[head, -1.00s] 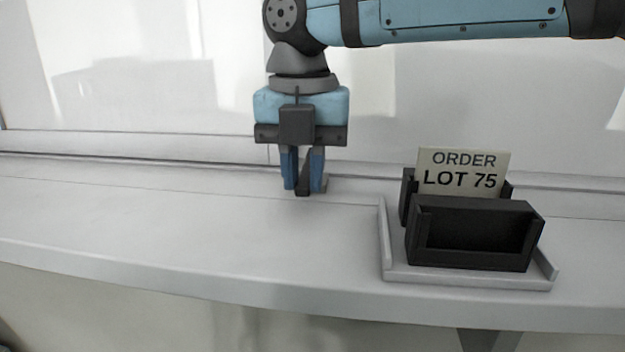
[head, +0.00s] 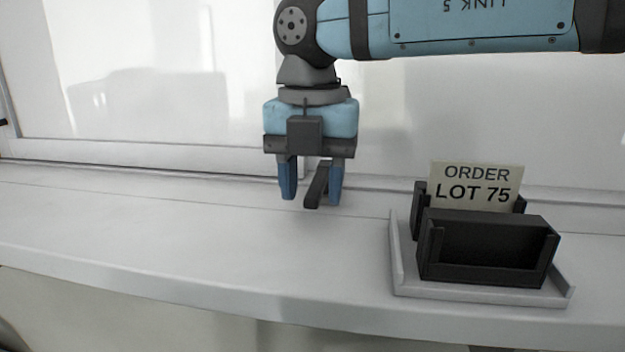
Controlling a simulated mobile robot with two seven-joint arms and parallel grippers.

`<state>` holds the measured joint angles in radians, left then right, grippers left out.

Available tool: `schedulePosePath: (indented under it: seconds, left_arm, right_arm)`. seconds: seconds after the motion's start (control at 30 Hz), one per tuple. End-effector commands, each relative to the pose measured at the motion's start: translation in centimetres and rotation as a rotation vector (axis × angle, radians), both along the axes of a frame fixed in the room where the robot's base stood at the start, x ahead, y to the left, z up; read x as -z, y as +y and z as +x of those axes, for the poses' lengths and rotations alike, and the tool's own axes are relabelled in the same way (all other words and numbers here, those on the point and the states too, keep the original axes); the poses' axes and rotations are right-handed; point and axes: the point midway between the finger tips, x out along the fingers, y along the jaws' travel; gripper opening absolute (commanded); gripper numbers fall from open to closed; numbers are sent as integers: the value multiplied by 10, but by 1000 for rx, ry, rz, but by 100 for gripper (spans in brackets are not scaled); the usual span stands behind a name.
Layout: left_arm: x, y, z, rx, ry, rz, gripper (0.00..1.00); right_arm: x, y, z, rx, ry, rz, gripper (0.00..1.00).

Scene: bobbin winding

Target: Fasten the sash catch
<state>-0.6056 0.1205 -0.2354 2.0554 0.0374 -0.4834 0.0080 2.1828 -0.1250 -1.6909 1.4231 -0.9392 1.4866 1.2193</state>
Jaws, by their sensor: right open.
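My right gripper (head: 311,192) points down in front of the window frame, with its two blue fingers spread. A dark bar (head: 317,187), which looks like the lever of the sash catch, shows between the fingers, closer to the right-hand one. I cannot tell whether it touches that finger. The catch's mount is hidden behind the gripper, so how far the lever is turned does not show. The window sash (head: 150,150) has a pale lower rail behind the sill. My left gripper is out of view.
A grey tray (head: 398,262) stands on the sill (head: 180,245) at the right, with a black holder (head: 488,277) and a card (head: 475,187) reading "ORDER LOT 75". The sill left of the gripper is clear. Its front edge drops off below.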

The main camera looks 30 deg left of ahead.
Motion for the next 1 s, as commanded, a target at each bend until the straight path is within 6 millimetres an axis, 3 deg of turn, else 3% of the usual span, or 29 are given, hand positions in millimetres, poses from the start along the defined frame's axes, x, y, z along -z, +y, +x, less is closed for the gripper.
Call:
schedulePosePath:
  seconds: [0.17, 0.5, 0.7, 1.0]
  left_arm:
    - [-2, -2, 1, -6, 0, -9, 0]
    - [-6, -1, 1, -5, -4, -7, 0]
    - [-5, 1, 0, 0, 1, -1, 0]
    - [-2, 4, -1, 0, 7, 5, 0]
  right_arm:
    - [-14, 1, 0, 0, 0, 2, 45]
    - [-89, 1, 0, 1, -1, 3, 45]
    - [-124, 1, 0, 1, -2, 1, 45]
    - [-139, 0, 0, 0, 0, 0, 45]
